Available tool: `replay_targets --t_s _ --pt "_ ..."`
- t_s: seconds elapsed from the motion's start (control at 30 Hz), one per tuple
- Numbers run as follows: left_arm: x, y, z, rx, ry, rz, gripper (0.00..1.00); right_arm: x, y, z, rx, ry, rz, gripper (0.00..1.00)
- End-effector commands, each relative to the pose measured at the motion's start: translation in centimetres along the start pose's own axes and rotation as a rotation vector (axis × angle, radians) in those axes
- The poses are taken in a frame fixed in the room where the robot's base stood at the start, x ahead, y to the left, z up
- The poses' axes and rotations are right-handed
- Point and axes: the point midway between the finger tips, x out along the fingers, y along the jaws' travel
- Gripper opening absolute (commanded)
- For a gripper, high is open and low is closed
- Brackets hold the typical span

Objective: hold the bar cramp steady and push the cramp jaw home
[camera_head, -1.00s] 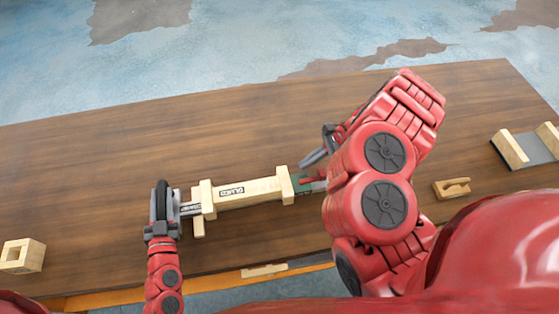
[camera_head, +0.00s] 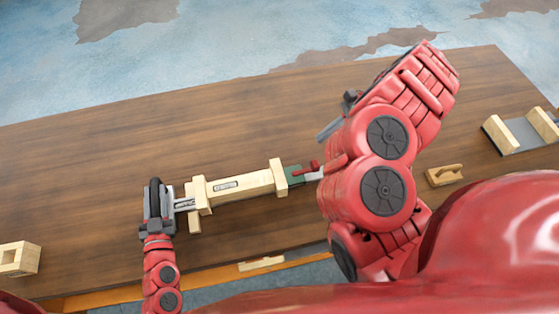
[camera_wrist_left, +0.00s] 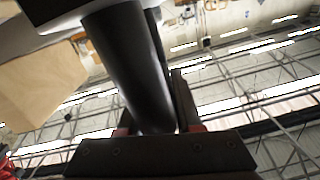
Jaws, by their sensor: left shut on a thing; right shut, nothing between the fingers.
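The bar cramp lies across the table with a pale wooden body (camera_head: 240,186) and a grey bar at its left end. My left gripper (camera_head: 160,205) is shut on its left end; in the left wrist view a black cylindrical handle (camera_wrist_left: 130,65) sits at the gripper (camera_wrist_left: 155,130). At the cramp's right end is a green piece (camera_head: 292,175) with a red and grey part (camera_head: 313,170), likely the cramp jaw; my right arm partly hides this end. My right gripper (camera_head: 328,130) is shut and empty, above and apart from that end, mostly behind its own arm.
A hollow wooden block (camera_head: 18,259) lies at the left edge. A small wooden strip (camera_head: 261,263) lies at the front edge. The table behind the cramp is clear.

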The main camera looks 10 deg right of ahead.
Motion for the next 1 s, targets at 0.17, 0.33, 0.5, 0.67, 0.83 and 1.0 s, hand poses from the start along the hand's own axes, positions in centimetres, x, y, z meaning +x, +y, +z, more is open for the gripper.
replay_targets --t_s 0.17,0.33,0.5,0.67,0.83,1.0 --pt "0.0 -0.1 0.1 0.001 -0.002 -0.002 0.00 0.0 0.0 0.0 0.000 0.000 -0.001 0.00" --pt "0.0 -0.1 0.1 0.001 -0.001 -0.002 0.61 0.0 0.0 0.0 0.000 0.001 -0.001 0.00" --pt "0.0 -0.1 0.1 0.000 -0.001 -0.001 0.69 0.0 0.0 0.0 0.000 0.001 -0.001 0.00" --pt "-0.1 0.0 0.0 0.000 -0.001 -0.001 0.69 0.0 0.0 0.0 0.000 0.001 -0.001 0.00" --pt "-1.4 -0.1 0.1 0.003 -0.003 -0.002 0.69 0.0 0.0 0.0 0.000 0.001 -0.001 0.00" --pt "-4.8 0.1 0.2 0.004 -0.007 0.002 0.69 0.0 0.0 0.0 0.000 0.001 -0.001 0.00"
